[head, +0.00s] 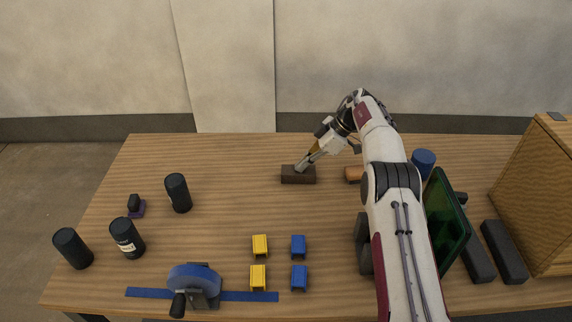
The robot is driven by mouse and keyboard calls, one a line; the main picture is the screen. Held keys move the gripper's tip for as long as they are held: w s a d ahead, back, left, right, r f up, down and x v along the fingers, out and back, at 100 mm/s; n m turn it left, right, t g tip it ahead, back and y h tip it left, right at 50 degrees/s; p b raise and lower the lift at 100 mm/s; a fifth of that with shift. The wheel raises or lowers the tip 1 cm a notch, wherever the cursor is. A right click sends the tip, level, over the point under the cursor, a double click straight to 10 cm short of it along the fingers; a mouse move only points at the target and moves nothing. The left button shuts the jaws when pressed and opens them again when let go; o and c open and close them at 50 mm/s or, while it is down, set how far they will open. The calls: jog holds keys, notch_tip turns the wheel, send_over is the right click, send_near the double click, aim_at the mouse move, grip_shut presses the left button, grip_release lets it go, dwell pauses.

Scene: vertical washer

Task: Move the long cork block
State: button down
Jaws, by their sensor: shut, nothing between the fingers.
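A dark brown oblong block (298,176) lies on the table toward the back, left of my arm. It is the longest brown block in view and looks like the long cork block. A smaller orange-brown block (353,174) lies to its right, partly hidden by my arm. My gripper (300,168) is shut, tilted down to the left, with its fingertips at the top of the dark brown block. I cannot tell whether they touch it. Nothing is held between the fingers.
Several yellow and blue small blocks (260,245) stand at the front middle. A blue wheel device (195,280) sits at the front left. Dark cylinders (178,193) stand on the left. A green panel (447,220), dark bars (503,251) and a wooden box (545,190) crowd the right.

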aim_at(308, 171)
jog(key=shift+s+d+f, duration=0.1)
jog(key=shift+d+f, duration=0.15)
jog(key=shift+d, duration=0.5)
jog(key=shift+d+f, duration=0.2)
jog(key=shift+d, duration=0.55)
jog(key=shift+a+r, duration=0.1)
jog(key=shift+r, duration=0.85)
jog(key=shift+f, duration=0.15)
